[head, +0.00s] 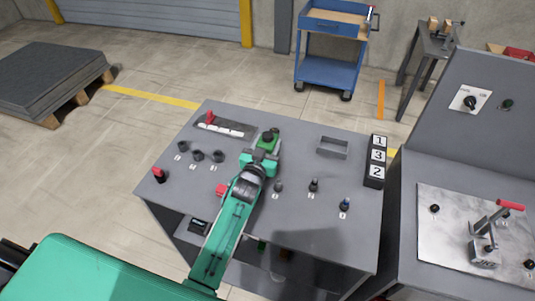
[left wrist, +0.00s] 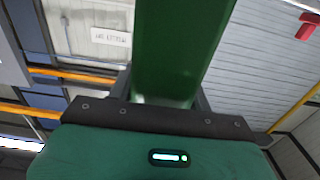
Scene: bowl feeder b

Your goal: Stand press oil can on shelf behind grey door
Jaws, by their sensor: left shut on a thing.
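My left gripper (head: 262,158) reaches in over the grey workbench in the head view and is shut on a green can. The can (head: 268,142) shows only in part beyond the hand, above the bench top. In the left wrist view the dark green can (left wrist: 180,45) stands out large between the fingers (left wrist: 165,100); its far end is out of frame. The open space under the bench top (head: 200,228) holds small items, partly hidden by my arm. I cannot make out a grey door for certain. My right gripper is not in view.
A grey console (head: 420,195) stands close on the right. A blue cart (head: 328,72) stands behind.

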